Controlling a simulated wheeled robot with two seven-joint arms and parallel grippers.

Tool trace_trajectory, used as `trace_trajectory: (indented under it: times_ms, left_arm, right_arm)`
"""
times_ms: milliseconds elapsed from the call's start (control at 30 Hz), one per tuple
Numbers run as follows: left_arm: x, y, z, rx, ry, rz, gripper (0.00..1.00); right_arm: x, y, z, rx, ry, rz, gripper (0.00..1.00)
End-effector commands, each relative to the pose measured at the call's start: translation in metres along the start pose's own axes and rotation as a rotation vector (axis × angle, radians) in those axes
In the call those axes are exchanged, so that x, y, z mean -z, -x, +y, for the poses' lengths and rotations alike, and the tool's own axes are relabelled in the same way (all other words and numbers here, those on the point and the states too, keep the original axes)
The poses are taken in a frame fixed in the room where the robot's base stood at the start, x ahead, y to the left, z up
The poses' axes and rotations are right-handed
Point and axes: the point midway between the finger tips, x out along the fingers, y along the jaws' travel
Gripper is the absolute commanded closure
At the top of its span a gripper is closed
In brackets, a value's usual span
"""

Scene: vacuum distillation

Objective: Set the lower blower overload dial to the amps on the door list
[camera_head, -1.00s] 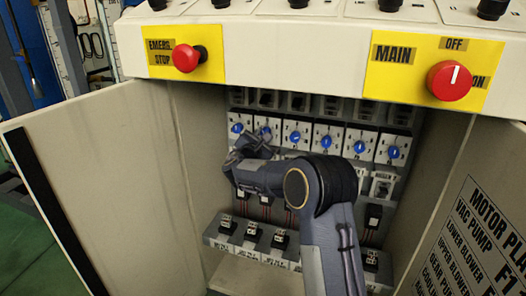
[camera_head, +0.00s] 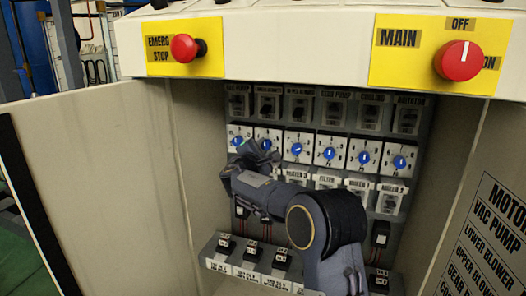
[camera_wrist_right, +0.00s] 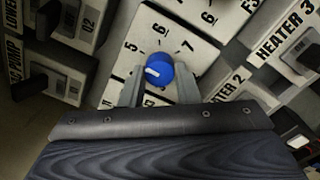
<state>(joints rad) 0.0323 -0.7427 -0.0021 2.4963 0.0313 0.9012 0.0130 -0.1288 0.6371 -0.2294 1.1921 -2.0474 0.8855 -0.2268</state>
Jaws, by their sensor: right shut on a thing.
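The lower blower overload dial is a blue knob (camera_wrist_right: 158,72) on a white plate in the right wrist view, with 5, 6 and 7 readable around it. Its white mark points left, below the 5. My right gripper (camera_wrist_right: 158,88) has its two fingers on either side of the knob, shut on it. In the head view the right gripper (camera_head: 262,156) is at the second dial (camera_head: 267,138) from the left, partly covering it. The door list (camera_head: 492,235) is on the right door; it names the lower blower, but its amps are cut off. My left gripper is not in view.
More blue dials (camera_head: 328,153) sit in the same row. Breakers (camera_head: 335,108) are above and heater units (camera_head: 389,198) below. The cabinet doors stand open at left (camera_head: 100,185) and right. The emergency stop (camera_head: 184,47) and main switch (camera_head: 458,60) project above the opening.

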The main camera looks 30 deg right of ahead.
Motion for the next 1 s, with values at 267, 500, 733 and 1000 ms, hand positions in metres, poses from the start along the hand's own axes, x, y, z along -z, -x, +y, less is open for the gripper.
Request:
trace_trajectory:
  times_ms: [267,500,733,1000]
  left_arm:
    - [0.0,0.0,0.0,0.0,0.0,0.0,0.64]
    - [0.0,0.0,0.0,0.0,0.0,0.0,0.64]
    - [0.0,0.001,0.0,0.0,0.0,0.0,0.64]
    - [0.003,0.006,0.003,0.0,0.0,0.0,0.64]
  right_arm:
    - [0.0,0.0,0.0,0.001,0.001,0.0,0.66]
    - [0.0,0.0,0.0,0.0,0.001,0.0,0.5]
    - [0.0,0.004,0.001,0.0,0.001,0.001,0.5]
    - [-0.001,0.047,0.002,-0.001,0.002,0.003,0.5]
